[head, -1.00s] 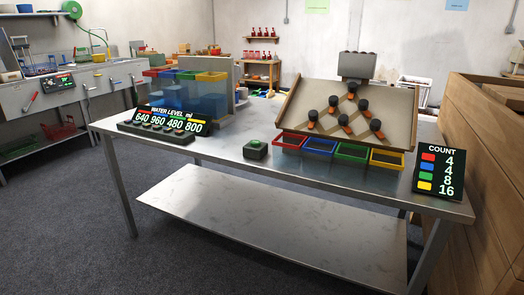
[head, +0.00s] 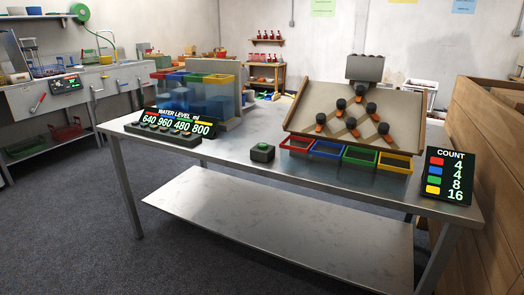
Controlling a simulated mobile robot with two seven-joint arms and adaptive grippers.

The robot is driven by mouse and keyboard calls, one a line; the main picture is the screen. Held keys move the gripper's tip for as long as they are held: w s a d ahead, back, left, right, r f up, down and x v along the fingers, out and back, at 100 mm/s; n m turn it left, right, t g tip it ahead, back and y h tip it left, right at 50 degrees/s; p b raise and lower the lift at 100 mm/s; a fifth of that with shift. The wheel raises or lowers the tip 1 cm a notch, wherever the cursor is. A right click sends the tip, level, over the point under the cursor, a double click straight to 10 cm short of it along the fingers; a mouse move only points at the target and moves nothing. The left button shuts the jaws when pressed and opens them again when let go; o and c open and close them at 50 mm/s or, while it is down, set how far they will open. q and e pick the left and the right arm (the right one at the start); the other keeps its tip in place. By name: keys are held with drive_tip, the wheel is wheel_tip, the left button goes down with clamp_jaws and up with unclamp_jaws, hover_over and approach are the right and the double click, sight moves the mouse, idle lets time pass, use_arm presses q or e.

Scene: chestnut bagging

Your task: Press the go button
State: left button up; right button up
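The go button (head: 262,147) is a green round cap on a small dark box (head: 262,155). It stands near the front edge of the metal table (head: 235,172), left of the coloured trays. Neither of my grippers shows in the head view, and nothing touches the button.
A sloped board with black knobs (head: 356,115) stands behind red, blue, green and yellow trays (head: 395,164). A count sign (head: 448,175) is at the right end. A water level display (head: 178,122) and coloured tanks (head: 200,95) are at left. Wooden crates (head: 490,140) flank the right.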

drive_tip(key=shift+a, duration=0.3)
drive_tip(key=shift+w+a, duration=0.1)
